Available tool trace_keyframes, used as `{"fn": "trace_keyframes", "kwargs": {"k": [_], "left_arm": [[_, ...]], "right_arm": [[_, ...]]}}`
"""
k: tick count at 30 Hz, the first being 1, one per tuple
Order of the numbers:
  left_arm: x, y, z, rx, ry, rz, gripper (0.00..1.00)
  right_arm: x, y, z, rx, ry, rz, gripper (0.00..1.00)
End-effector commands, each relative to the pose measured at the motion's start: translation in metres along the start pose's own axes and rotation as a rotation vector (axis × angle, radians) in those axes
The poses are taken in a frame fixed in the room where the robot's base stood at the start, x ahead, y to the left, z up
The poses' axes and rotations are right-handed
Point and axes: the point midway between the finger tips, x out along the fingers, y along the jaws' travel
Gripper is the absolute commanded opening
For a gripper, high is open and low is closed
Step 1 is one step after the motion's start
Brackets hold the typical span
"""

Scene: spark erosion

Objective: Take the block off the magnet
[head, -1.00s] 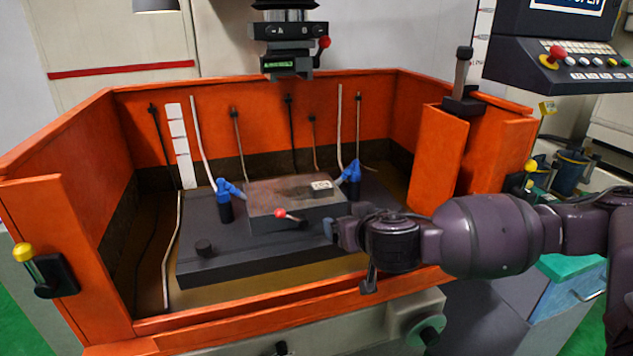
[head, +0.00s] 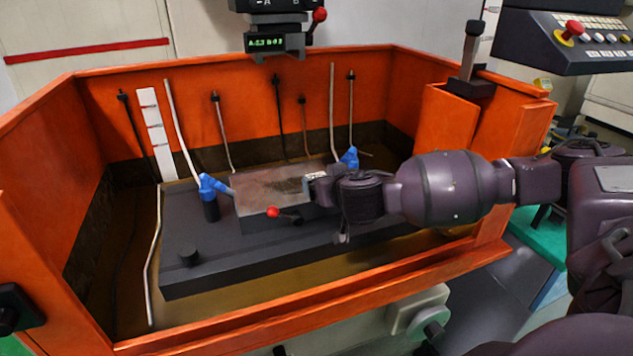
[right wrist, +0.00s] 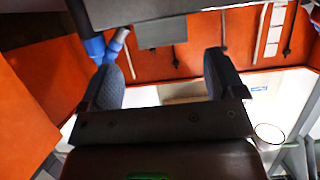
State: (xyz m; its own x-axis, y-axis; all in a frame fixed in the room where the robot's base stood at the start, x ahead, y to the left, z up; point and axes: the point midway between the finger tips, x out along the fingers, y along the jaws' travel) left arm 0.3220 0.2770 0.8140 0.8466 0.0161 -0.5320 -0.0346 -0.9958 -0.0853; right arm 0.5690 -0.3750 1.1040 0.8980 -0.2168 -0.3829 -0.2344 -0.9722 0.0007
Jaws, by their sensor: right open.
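The magnet (head: 265,190) is a dark rectangular chuck with a brownish top and a red-knobbed lever on its front. The block is a small pale metal piece at the right end of the magnet's top; my right gripper largely hides it in the head view. In the right wrist view the block (right wrist: 160,33) shows grey against the dark magnet (right wrist: 130,10), beyond and between the fingertips. My right gripper (head: 318,188) is open at the magnet's right end, its fingers (right wrist: 162,75) apart with nothing between them. My left gripper is out of view.
Blue nozzles (head: 207,186) and (head: 349,158) stand at both sides of the magnet. The dark table (head: 230,265) sits in an orange-walled tank (head: 300,318). The machine head (head: 275,40) hangs behind and above. The table's left front is mostly clear.

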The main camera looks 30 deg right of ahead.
Motion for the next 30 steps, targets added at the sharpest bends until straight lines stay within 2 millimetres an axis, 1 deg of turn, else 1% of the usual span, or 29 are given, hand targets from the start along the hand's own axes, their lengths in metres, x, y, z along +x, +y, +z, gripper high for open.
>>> {"fn": "trace_keyframes", "kwargs": {"k": [5, 12, 14, 18, 24, 29, 30], "left_arm": [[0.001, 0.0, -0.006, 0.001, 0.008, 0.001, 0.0], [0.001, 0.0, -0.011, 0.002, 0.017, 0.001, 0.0], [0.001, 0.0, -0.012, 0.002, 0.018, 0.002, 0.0], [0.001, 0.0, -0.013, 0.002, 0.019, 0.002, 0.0], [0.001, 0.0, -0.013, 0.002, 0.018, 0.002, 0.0], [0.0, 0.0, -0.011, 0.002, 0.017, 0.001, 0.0], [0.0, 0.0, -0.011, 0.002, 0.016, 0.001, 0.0]], "right_arm": [[0.013, -0.002, -0.001, 0.001, 0.001, -0.001, 0.88], [0.042, -0.004, 0.0, 0.001, 0.001, 0.0, 0.88], [0.047, -0.004, 0.0, 0.0, 0.002, 0.0, 0.88], [0.052, -0.004, 0.001, -0.001, 0.001, 0.0, 0.88], [0.052, -0.004, 0.001, -0.001, 0.001, 0.0, 0.88], [0.052, -0.004, 0.001, -0.001, 0.001, 0.0, 0.64], [0.052, -0.004, 0.001, -0.001, 0.001, 0.0, 0.58]]}}
